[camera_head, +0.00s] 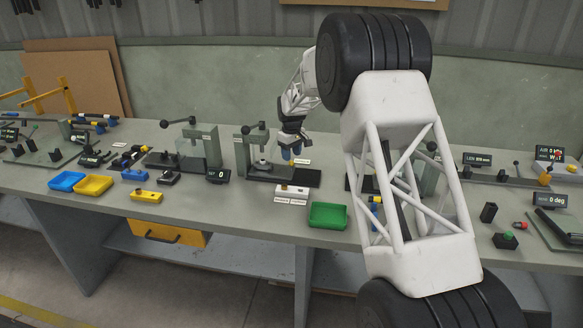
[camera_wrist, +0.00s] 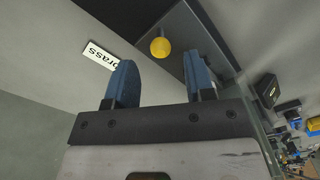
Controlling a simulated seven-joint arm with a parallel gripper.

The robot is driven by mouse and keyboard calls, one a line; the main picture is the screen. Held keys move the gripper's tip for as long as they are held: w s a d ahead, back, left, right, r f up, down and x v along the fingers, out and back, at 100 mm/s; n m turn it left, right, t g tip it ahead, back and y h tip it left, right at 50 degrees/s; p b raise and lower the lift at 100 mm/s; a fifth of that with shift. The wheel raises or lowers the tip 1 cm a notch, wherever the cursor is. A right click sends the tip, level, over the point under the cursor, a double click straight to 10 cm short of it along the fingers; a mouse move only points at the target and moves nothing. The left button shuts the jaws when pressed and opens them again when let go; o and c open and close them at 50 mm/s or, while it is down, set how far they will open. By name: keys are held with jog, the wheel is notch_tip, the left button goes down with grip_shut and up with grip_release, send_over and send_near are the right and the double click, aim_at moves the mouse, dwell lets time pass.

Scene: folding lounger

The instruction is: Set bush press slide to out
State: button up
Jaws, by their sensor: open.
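A grey press (camera_head: 244,152) with a black-knobbed lever stands at mid-bench, and a dark flat plate (camera_head: 306,179) extends to the right from its base. I cannot read a label naming it the bush press. My gripper (camera_head: 292,153) is open, with blue fingers pointing down just right of this press, above the plate. In the wrist view my gripper (camera_wrist: 160,62) is empty. A round yellow knob (camera_wrist: 160,47) lies just beyond the gap between the fingertips, at the edge of a dark plate (camera_wrist: 185,32). I cannot tell whether the fingers touch it.
A white label (camera_wrist: 100,56) is partly covered by one finger in the wrist view. Another press (camera_head: 205,150) stands left.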

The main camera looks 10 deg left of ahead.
aim_at(291, 164)
jog(key=shift+f, duration=3.1)
grip_shut()
